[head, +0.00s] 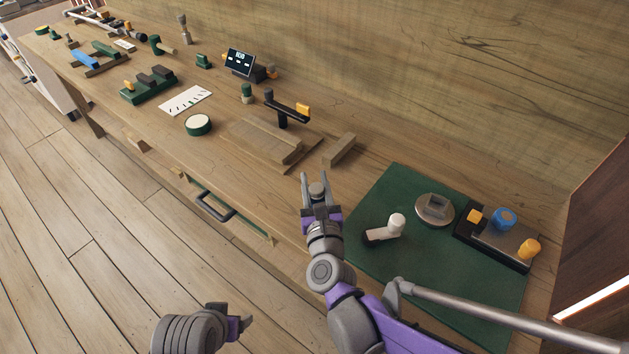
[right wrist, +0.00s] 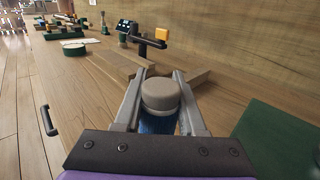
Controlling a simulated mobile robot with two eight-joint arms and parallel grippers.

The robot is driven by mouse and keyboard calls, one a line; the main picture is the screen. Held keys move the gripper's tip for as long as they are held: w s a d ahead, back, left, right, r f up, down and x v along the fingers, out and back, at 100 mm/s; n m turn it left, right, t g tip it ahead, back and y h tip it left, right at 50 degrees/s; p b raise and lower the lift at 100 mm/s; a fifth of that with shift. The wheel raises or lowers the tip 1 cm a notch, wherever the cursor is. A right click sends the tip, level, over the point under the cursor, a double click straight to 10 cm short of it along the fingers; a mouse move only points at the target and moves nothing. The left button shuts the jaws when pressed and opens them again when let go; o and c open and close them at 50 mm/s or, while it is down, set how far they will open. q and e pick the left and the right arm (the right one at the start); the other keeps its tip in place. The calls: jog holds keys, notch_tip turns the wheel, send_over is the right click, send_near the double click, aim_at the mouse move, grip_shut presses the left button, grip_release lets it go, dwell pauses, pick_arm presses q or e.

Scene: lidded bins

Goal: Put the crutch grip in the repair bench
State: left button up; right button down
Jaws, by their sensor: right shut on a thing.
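My right gripper (head: 318,184) is shut on a short grey-brown round piece, which I take to be the crutch grip (head: 317,188). In the right wrist view, the crutch grip (right wrist: 160,95) stands between both fingers, with blue showing below its rounded top; its lower end is hidden. It is over the front part of the long wooden bench (head: 375,155), left of the green mat (head: 375,200). I cannot tell which part counts as the repair bench. My left gripper (head: 242,325) is low at the picture's bottom, off the bench front; its opening is unclear.
On the mat are a black piece with a white knob (head: 397,222), a round metal disc (head: 434,209) and a block with blue and orange knobs (head: 500,236). A grey tube (head: 490,305) crosses the front. Wooden blocks (head: 340,150) lie beyond my right gripper.

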jog(key=shift+c, duration=2.4)
grip_release()
jog(key=shift+s+r, duration=0.15)
jog(key=shift+r, duration=0.05)
jog(key=s, duration=0.4)
jog(key=s+d+p, duration=0.1)
jog(key=s, duration=0.6)
jog(key=shift+s+d+f, duration=0.1)
jog(key=shift+s+d, duration=0.2)
jog(key=shift+d, duration=0.1)
